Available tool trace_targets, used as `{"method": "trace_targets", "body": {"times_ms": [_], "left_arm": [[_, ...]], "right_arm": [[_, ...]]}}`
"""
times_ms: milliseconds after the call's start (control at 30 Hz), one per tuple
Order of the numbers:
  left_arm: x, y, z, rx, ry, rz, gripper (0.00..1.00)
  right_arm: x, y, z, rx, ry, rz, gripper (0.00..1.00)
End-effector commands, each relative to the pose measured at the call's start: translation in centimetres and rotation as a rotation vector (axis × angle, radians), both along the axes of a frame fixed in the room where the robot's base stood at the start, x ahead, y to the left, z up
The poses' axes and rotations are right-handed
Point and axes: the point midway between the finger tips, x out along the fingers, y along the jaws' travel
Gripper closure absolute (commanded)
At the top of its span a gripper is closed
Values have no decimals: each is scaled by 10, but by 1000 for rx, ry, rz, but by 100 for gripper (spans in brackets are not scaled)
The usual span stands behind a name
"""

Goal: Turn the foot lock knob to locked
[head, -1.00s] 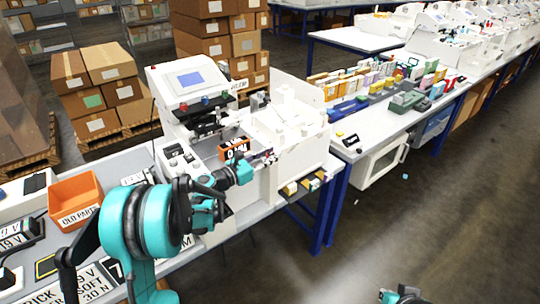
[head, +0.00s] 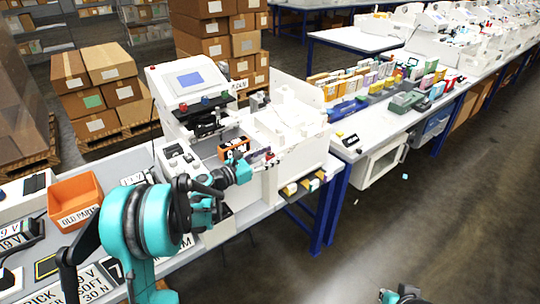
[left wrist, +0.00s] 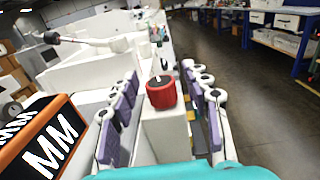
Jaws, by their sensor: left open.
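A red round knob (left wrist: 161,92) with a pale mark on its top sits on a white block (left wrist: 166,132) in the left wrist view. My left gripper (left wrist: 166,78) is open, with one row of purple finger pads on each side of the knob. Gaps show between the pads and the knob, and I see no contact. In the head view my left gripper (head: 262,164) is at the front side of the white plotter (head: 290,125), where the knob is too small to make out clearly. My right gripper (head: 402,297) shows only partly at the bottom edge; its fingers are unclear.
An orange-framed block marked MM (left wrist: 45,140) stands close to the left of the left gripper. It also shows in the head view (head: 233,149). An orange bin (head: 75,197) is on the bench at left. The floor (head: 420,220) on the right is open.

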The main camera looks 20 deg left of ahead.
Motion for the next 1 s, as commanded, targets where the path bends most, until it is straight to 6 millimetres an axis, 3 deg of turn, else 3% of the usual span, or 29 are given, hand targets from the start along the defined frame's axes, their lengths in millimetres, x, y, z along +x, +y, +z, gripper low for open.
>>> {"method": "trace_targets", "body": {"times_ms": [167,600,1000], "left_arm": [[-17,14,0,0,0,4,52],[-86,65,0,0,0,3,52],[-95,71,0,0,0,0,52]], "right_arm": [[0,0,0,0,0,0,100],[0,0,0,0,0,0,100],[0,0,0,0,0,0,100]]}}
